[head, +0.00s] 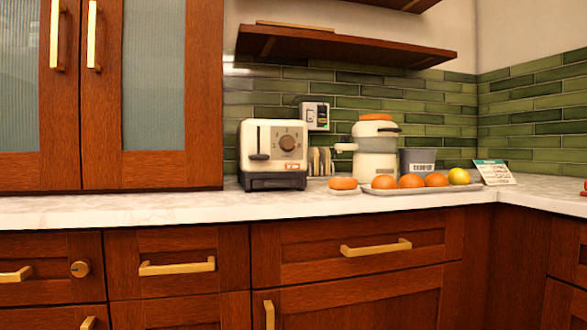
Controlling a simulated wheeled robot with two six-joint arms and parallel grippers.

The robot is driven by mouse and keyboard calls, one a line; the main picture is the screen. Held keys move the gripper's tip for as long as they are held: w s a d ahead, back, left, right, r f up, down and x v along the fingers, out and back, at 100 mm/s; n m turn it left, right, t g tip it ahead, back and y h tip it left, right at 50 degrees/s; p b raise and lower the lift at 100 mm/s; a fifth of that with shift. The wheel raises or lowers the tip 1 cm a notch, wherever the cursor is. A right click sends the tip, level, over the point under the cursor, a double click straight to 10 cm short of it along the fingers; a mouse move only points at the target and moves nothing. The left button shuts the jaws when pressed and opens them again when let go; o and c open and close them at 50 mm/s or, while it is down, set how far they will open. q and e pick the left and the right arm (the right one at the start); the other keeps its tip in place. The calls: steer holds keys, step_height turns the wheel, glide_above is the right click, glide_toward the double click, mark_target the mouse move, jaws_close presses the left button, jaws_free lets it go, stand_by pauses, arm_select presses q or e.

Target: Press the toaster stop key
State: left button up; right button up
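A cream toaster (273,154) with a black base stands upright on the white marble counter, left of the middle in the head view. Its front has a round brown dial, a dark lever on the left side and a small orange-red marked key (293,166) at the lower right. I cannot read the key's label. Neither of my grippers is in the view, and nothing touches the toaster.
Right of the toaster stand a toast rack (320,161), a cream juicer (376,150), a tray (375,191) of oranges and a lemon, a grey pot (417,160) and a card (495,172). A shelf (345,46) hangs above. The counter (150,207) to the left is clear.

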arm_select(q)
jaws_close()
stand_by(1.3)
